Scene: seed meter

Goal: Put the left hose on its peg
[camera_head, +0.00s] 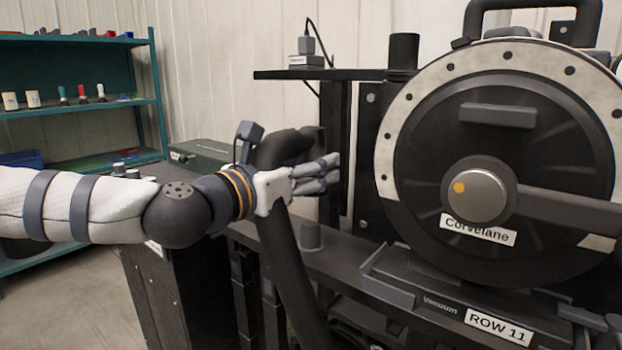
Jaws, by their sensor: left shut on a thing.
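A thick black hose (293,265) rises from below the rail and bends over at its top, left of the seed meter. My left gripper (315,175) reaches in from the left and is shut on the hose near its bent upper end. The fingers and wrist hide part of the hose. A short dark upright stub (311,236), which looks like a peg, stands on the rail just right of the hose and below my gripper. The hose end appears off this stub and above it. My right gripper is not in view.
The round seed meter (500,120) with its pale drilled ring fills the right side. A black upright cylinder (403,52) stands at its upper left, beside a narrow shelf (330,74). A green case (196,155) lies behind my wrist. Teal shelving (95,110) stands far left.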

